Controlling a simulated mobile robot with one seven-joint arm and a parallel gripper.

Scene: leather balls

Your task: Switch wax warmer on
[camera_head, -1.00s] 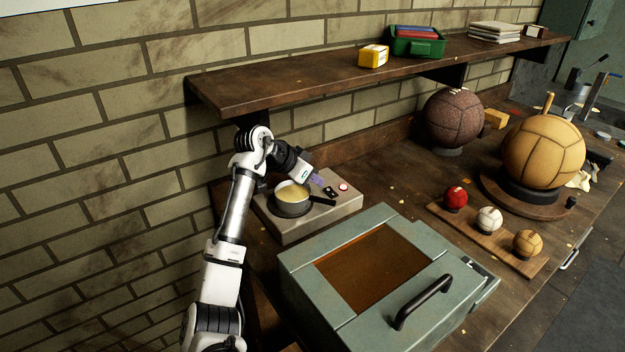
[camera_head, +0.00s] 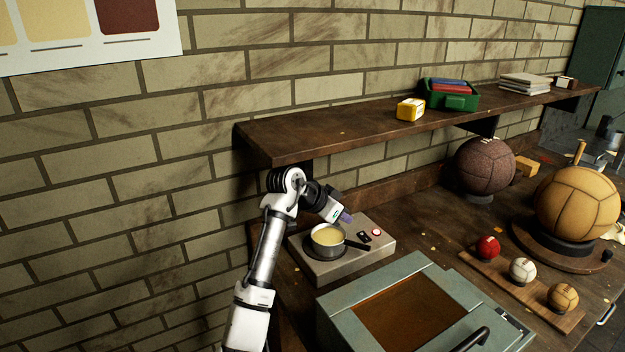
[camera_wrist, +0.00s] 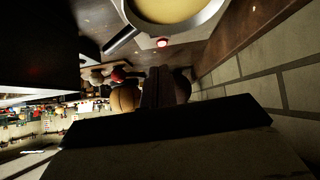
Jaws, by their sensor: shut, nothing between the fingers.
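The wax warmer (camera_head: 345,262) is a beige-grey box on the bench below the shelf. A pot of yellow wax (camera_head: 328,235) sits on its round plate, its dark handle pointing right. Right of the pot are a small black switch (camera_head: 364,236) and a round red button or lamp with a pale rim (camera_head: 376,232). The red spot also shows in the wrist view (camera_wrist: 163,42). I cannot tell the switch's position. My gripper (camera_head: 346,217) is shut and empty, above the warmer behind the pot handle, up and left of the switch, apparently not touching it.
The wooden shelf (camera_head: 340,142) overhangs behind my arm. A grey-green box with a brown window (camera_head: 372,285) stands in front of the warmer. Small balls on a board (camera_head: 500,285) and larger leather balls (camera_head: 577,205) stand to the right.

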